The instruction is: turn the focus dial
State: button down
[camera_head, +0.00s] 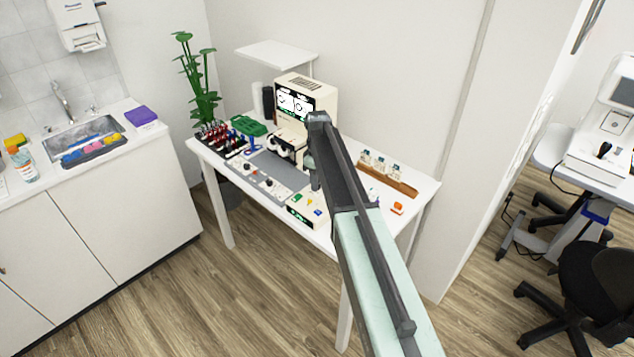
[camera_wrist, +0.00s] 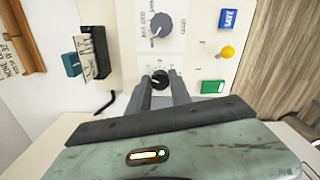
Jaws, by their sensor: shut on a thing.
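A small black dial (camera_wrist: 160,79) with a printed scale sits on a pale control panel (camera_wrist: 195,70) in the wrist view. My gripper (camera_wrist: 160,84) has its two dark fingers on either side of this dial and is shut on it. A second, larger grey dial (camera_wrist: 161,25) with lettering around it stands apart, farther up the panel. The lettering is too small and tilted to tell which is the focus dial. In the head view my gripper (camera_head: 315,187) points down at the panel box (camera_head: 292,212); both dials are hidden there.
A blue button (camera_wrist: 228,18), a yellow knob (camera_wrist: 227,52) and a green switch (camera_wrist: 212,87) are beside the dials. A teal block (camera_wrist: 72,64) stands left of the panel. A white machine (camera_head: 325,97) and a brown rack (camera_head: 402,186) stand on the table (camera_head: 424,198).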

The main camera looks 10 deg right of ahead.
jog(key=shift+m, duration=2.3)
jog(key=c, duration=1.2)
grip_release()
jog(key=shift+o, duration=0.2)
jog(key=shift+r, duration=0.15)
notch_tip(320, 180, up, 8)
jog(key=p, duration=0.8)
jog(key=shift+f, duration=0.25)
